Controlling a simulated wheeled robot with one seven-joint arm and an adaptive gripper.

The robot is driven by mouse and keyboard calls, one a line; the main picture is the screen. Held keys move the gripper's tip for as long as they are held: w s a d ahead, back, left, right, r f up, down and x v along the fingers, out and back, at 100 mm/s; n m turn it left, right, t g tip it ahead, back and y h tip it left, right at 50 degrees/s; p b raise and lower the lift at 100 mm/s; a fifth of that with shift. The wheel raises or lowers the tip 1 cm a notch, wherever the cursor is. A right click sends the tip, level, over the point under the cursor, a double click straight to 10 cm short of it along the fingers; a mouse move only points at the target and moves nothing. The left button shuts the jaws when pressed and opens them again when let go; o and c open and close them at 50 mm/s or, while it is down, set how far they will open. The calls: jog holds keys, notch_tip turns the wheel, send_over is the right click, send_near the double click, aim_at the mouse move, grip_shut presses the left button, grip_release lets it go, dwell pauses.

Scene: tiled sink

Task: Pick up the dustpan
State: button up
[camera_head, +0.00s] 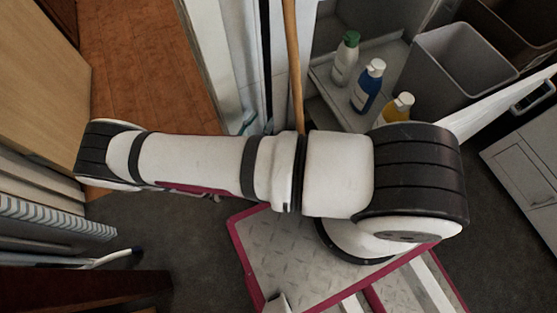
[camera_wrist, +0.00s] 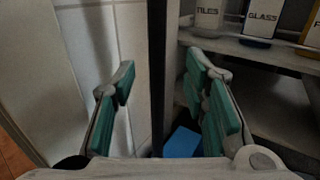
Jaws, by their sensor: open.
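My gripper (camera_wrist: 162,80) is open in the wrist view, with its teal-padded fingers wide apart and nothing between the tips. A blue object (camera_wrist: 182,143) shows low down between the fingers, beyond them and partly hidden by the right finger and the gripper body. It may be the dustpan, but too little shows to be sure. No dustpan is clearly visible in the head view.
A shelf (camera_head: 385,60) holds a white bottle (camera_head: 345,58), a blue bottle (camera_head: 367,86) and a yellow bottle (camera_head: 394,109). A wooden handle (camera_head: 293,60) stands beside it. A grey bin (camera_head: 452,68) is at the right. White tiles (camera_wrist: 100,45) lie left of a dark upright edge.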

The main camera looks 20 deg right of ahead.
aim_at(268, 110)
jog(key=shift+r+b+x, duration=0.15)
jog(key=shift+b+x, duration=0.5)
jog(key=shift+x, duration=0.9)
jog(key=shift+r+b+x, duration=0.2)
jog(key=shift+b+x, duration=0.4)
jog(key=shift+x, duration=0.9)
jog(key=shift+w+a, duration=0.1)
jog(key=shift+w, duration=0.05)
grip_shut()
